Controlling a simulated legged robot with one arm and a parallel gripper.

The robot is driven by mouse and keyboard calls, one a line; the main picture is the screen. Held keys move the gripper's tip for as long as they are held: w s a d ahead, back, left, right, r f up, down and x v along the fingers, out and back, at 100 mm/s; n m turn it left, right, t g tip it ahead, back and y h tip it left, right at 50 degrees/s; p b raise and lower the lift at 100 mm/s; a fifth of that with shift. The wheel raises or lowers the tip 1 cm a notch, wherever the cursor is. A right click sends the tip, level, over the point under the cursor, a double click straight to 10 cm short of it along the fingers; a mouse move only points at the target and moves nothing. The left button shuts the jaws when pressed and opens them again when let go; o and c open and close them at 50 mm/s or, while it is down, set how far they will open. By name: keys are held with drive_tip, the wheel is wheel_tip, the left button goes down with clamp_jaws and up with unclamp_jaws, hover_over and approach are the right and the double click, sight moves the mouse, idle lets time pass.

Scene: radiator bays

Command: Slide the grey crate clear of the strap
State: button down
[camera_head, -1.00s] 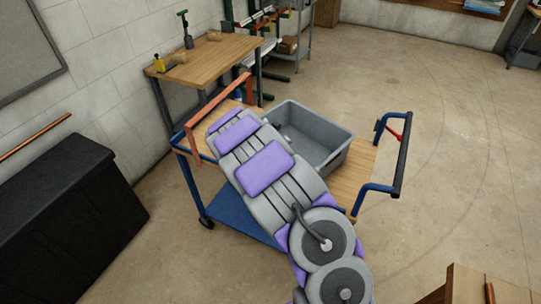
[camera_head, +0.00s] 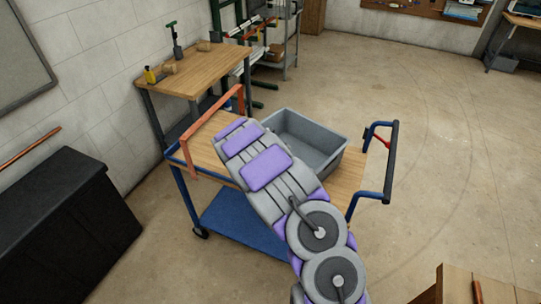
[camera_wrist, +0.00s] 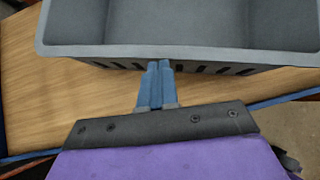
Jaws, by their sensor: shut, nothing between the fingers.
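The grey crate (camera_head: 328,158) is an open, empty-looking bin upright on the wooden top of a blue cart. The orange-red strap (camera_head: 205,126) arches across the cart's left end. In the head view the crate shows to the right of the strap, with a gap between their visible parts. My arm hides the crate's near left part.
The cart's wooden top (camera_head: 353,172) has bare room right of the crate, up to a blue handle frame (camera_head: 389,165). A wooden workbench (camera_head: 195,72) stands behind left. A black chest (camera_head: 62,225) is at the left. Open floor lies to the right.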

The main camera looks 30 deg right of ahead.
drive_tip(key=s+a+f+p+v, duration=0.1)
drive_tip(key=f+p+v, duration=0.1)
drive_tip(key=v, duration=1.1)
drive_tip(key=shift+a, duration=0.15)
